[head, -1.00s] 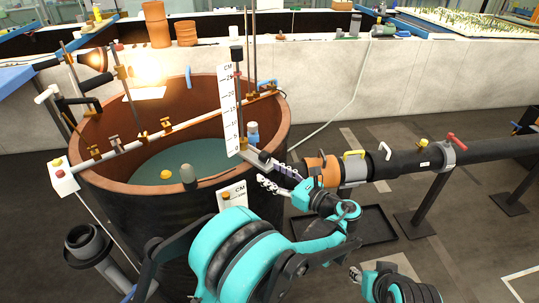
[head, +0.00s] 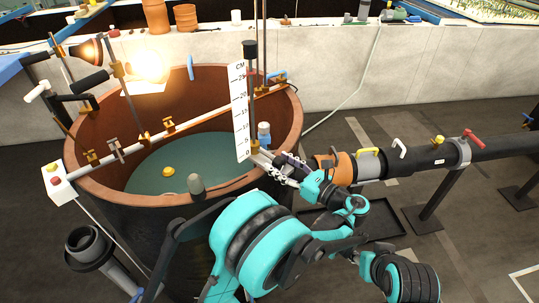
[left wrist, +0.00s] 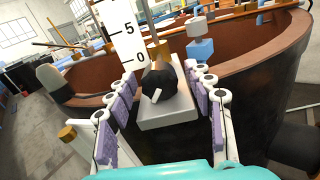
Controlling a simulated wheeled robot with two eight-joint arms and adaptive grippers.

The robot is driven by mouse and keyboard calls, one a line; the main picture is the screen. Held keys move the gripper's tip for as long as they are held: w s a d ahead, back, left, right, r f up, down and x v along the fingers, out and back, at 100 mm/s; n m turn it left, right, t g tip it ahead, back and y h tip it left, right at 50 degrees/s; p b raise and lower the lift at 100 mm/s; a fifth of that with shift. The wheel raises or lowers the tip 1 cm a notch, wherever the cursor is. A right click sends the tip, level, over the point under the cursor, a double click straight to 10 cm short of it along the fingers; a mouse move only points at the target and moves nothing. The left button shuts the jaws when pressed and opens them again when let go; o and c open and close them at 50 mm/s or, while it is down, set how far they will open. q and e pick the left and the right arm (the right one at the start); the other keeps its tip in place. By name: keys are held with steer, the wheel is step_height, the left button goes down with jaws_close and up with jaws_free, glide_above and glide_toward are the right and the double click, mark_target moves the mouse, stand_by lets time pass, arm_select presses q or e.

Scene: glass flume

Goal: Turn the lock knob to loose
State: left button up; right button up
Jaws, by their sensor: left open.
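The lock knob, a round black knob with a white mark (left wrist: 158,82), sits on a grey block (left wrist: 165,113) at the tank rim, below the white scale (left wrist: 125,35). My left gripper (left wrist: 161,88) is open. Its purple-padded fingers stand on either side of the knob and block, with a visible gap on each side. In the head view my left gripper (head: 284,168) is at the tank's right rim, at the foot of the scale (head: 240,110); the knob is hard to make out there. My right gripper is not seen.
The round brown tank (head: 85,185) holds water with a yellow float (head: 168,171). A black pipe (head: 410,160) with coloured handles runs right. A white bar (head: 190,125) crosses the tank.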

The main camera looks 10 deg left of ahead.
arm_select(q)
steer(key=shift+w+a, duration=0.15)
steer(key=shift+d+r, duration=0.1)
steer(key=shift+d, duration=0.1)
steer(key=shift+c, duration=0.9)
steer(key=c, duration=1)
steer(key=shift+a+n, duration=0.1)
steer(key=shift+n, duration=0.6)
steer(key=o, duration=1.2)
